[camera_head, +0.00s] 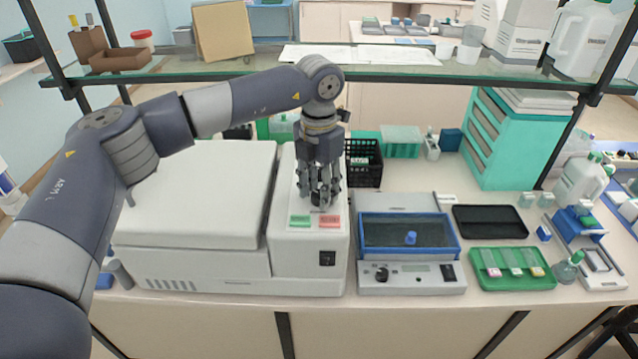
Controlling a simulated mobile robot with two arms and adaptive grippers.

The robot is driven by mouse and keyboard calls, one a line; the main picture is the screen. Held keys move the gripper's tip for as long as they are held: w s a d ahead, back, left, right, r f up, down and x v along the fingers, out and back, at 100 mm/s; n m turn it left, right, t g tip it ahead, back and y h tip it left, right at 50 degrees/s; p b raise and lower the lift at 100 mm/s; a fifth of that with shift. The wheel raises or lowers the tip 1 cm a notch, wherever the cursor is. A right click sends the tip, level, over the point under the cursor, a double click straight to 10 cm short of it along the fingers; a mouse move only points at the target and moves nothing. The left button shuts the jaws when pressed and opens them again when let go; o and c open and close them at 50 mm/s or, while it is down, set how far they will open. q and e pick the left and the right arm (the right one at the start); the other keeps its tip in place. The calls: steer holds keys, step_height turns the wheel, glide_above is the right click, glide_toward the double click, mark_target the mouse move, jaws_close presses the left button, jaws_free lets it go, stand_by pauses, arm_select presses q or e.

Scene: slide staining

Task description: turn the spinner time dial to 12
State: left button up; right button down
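The spinner is the large off-white machine (195,235) on the left of the bench, with a closed lid and a raised control panel on its right side. My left gripper (320,198) points straight down over the top of this panel. Its fingers surround a small dark knob, likely the time dial, which is mostly hidden. The fingertips look close around it, but I cannot tell whether they grip it. The dial's numbers and pointer cannot be read. A green label (300,221) and a pink label (329,221) lie just in front of the fingers.
Right of the spinner stands a grey device with a blue-framed lid (408,236). Beyond it are a green slide tray (510,284) and a black tray (490,208). A black basket (364,165) stands behind the gripper. A glass shelf (400,75) runs above the bench behind the arm.

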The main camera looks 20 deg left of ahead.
arm_select(q)
steer(key=shift+s+f, duration=0.15)
steer(key=c, duration=0.8)
steer(key=shift+f+m+b, duration=0.1)
steer(key=shift+m+b, duration=0.5)
steer(key=shift+b, duration=0.05)
steer(key=m+b, duration=0.2)
steer(key=m, duration=0.1)
steer(key=m+b, duration=0.2)
steer(key=m, duration=0.1)
steer(key=shift+m, duration=0.4)
steer(key=m+b, duration=0.1)
steer(key=m, duration=0.4)
steer(key=shift+r, duration=0.2)
steer(key=m, duration=0.3)
steer(key=shift+m+b, duration=0.3)
steer(key=shift+m, duration=0.1)
steer(key=shift+r+m, duration=0.1)
steer(key=shift+m, duration=1.4)
arm_select(e)
step_height(320, 180, down, 7)
steer(key=shift+s, duration=0.4)
